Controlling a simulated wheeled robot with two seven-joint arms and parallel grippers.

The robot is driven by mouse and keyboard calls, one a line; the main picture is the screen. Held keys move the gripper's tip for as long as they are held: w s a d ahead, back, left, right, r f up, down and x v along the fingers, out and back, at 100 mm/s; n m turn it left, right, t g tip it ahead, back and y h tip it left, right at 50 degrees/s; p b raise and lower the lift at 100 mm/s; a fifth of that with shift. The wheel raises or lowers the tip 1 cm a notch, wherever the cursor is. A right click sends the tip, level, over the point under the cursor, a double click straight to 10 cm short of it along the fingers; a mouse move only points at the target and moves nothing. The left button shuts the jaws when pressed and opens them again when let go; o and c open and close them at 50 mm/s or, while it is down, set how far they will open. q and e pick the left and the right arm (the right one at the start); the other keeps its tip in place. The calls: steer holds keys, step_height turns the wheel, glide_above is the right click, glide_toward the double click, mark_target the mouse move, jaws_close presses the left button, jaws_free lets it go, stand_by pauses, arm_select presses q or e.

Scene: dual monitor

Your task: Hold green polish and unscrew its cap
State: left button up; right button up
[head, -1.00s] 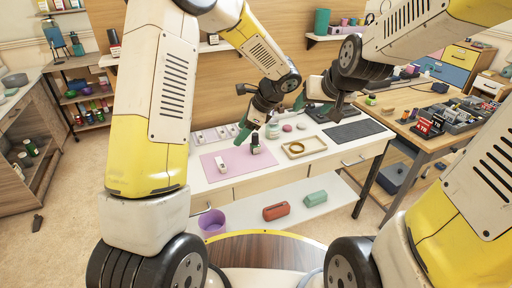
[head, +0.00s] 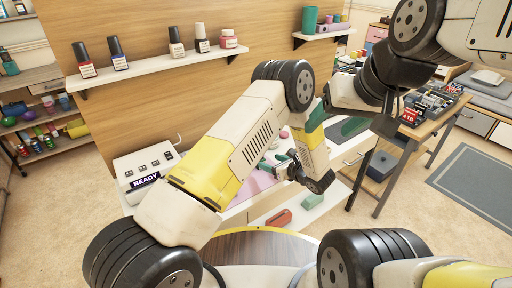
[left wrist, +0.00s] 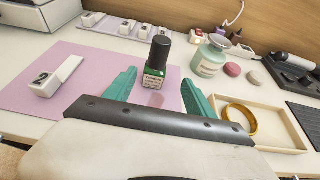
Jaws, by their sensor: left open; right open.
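The green polish (left wrist: 155,71) is a small bottle with a green label and a tall black cap. It stands upright on the pink mat (left wrist: 95,70) in the left wrist view. My left gripper (left wrist: 154,80) is open, its teal fingers spread to either side of the bottle. In the head view my left gripper (head: 277,164) is low over the desk, and my left arm hides the bottle. My right gripper (head: 385,124) is open and empty, apart from the mat and higher, to the right.
A wooden tray with a gold ring (left wrist: 240,116) lies right of the gripper. A white block marked 2 (left wrist: 57,77) lies on the mat's left. A teal-labelled jar (left wrist: 209,56) stands behind right. More polish bottles (head: 118,53) stand on a wall shelf (head: 145,68).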

mark_target(263, 161)
arm_select(q)
steer(key=x, duration=0.6)
steer(key=shift+s+a+f, duration=0.15)
steer(key=shift+a+f, duration=0.15)
steer(key=shift+a, duration=0.2)
steer(key=shift+w+a+f, duration=0.2)
steer(key=shift+w+a, duration=0.05)
steer(key=shift+w, duration=0.2)
jaws_close()
steer(key=shift+r, duration=0.1)
